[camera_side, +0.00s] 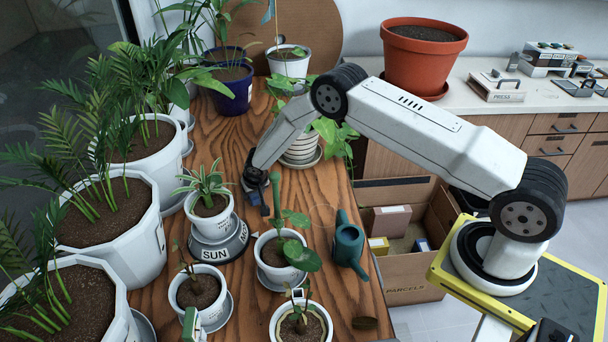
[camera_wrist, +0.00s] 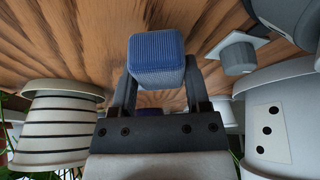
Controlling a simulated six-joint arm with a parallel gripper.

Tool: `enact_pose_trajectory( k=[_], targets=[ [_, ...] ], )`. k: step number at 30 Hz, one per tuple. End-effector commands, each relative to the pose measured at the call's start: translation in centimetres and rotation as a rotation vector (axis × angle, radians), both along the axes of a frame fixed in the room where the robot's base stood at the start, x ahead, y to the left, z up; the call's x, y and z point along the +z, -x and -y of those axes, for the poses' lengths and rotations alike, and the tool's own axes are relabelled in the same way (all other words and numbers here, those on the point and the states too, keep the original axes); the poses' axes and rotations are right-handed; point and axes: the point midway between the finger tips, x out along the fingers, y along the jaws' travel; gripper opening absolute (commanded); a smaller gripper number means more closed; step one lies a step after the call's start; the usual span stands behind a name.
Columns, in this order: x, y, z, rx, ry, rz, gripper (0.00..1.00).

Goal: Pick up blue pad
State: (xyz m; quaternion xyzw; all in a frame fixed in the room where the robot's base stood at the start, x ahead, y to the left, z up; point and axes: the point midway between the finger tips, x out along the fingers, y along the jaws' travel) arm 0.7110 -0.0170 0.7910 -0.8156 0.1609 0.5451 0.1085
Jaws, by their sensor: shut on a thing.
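The blue pad (camera_wrist: 157,58) is a small ribbed block with rounded edges. In the wrist view it sits between the two dark fingers of my gripper (camera_wrist: 158,82), which is shut on it. In the side view my gripper (camera_side: 261,198) is low over the wooden table, to the right of the small spiky plant. The pad is hard to make out there. I cannot tell whether it touches the wood.
The wooden table (camera_side: 232,132) is crowded with plants. A spiky plant's white pot (camera_side: 211,222) stands on a round "SUN" base (camera_side: 215,250). A leafy pot (camera_side: 275,262) and a teal watering can (camera_side: 347,246) stand nearer the camera. A striped pot (camera_side: 302,144) is behind.

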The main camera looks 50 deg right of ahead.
Motion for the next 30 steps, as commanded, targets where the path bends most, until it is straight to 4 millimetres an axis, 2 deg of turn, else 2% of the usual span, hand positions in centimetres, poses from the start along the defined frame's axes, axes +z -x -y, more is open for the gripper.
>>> enact_pose_trajectory(
  k=[15, 21, 30],
  targets=[
    [6.7, -0.1, 0.0, 0.0, 0.002, 0.001, 0.0],
    [7.9, 0.0, 0.0, 0.0, 0.001, 0.001, 0.0],
    [8.2, 0.0, 0.0, 0.001, 0.001, 0.0, 0.0]
  ],
)
